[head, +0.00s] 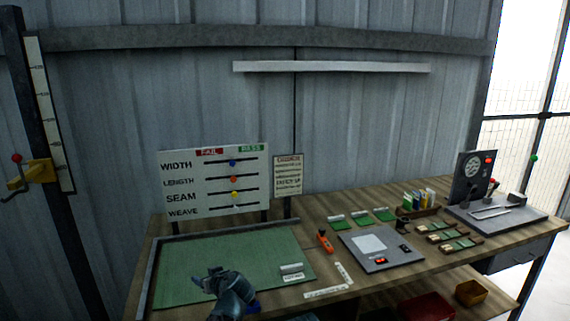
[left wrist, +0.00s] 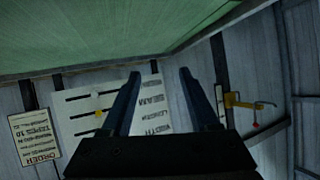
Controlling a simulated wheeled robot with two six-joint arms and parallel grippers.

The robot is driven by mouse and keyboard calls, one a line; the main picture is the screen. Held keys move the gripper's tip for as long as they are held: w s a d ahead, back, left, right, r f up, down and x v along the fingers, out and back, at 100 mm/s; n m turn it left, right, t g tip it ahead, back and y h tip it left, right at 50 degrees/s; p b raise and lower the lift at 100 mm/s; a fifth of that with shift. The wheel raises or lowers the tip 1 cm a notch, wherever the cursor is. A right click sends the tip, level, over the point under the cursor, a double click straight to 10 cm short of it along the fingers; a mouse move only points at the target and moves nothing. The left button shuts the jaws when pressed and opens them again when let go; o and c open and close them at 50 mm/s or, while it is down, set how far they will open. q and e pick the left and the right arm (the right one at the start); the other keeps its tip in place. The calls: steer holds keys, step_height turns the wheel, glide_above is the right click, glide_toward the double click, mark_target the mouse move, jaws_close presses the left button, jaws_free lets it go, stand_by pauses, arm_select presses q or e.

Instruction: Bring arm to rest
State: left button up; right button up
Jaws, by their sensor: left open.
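My left gripper (head: 208,281) is over the front part of the green mat (head: 225,248) on the workbench. In the left wrist view its two fingers (left wrist: 160,74) stand apart with nothing between them. The height of the gripper above the mat is hard to judge. My right gripper is not in view. A small grey block with a label (head: 291,269) lies on the mat to the right of the left gripper, apart from it.
A board with sliders (head: 213,183) and an order sign (head: 288,176) stand behind the mat. An orange-handled tool (head: 325,241), a grey scale (head: 381,249), green pads (head: 361,219) and a grey test device (head: 495,213) fill the bench to the right. Bins (head: 470,293) sit below.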

arm_select(q)
steer(key=s+d+f+m+g+h, duration=0.2)
steer(key=s+f+g+h, duration=0.15)
steer(key=s, duration=0.35)
steer(key=s+d+f+m+g+h, duration=0.2)
steer(key=s+f, duration=0.2)
steer(key=s, duration=0.3)
steer(key=s+d+f+m+g+h, duration=0.3)
steer(key=s+f, duration=0.1)
steer(key=s, duration=0.3)
steer(key=s+d+f+m+g+y+b, duration=0.1)
steer(key=s+d+f+m+b, duration=0.15)
steer(key=d+f+b, duration=0.25)
steer(key=s+d+f+m+y+b, duration=0.1)
steer(key=s+d+f+b, duration=0.2)
steer(key=d+f+b, duration=0.25)
step_height(320, 180, up, 13)
steer(key=p, duration=1.3)
steer(key=shift+s, duration=0.25)
steer(key=shift+d, duration=0.1)
stand_by(0.4)
steer(key=shift+c, duration=0.9)
steer(key=shift+d, duration=0.1)
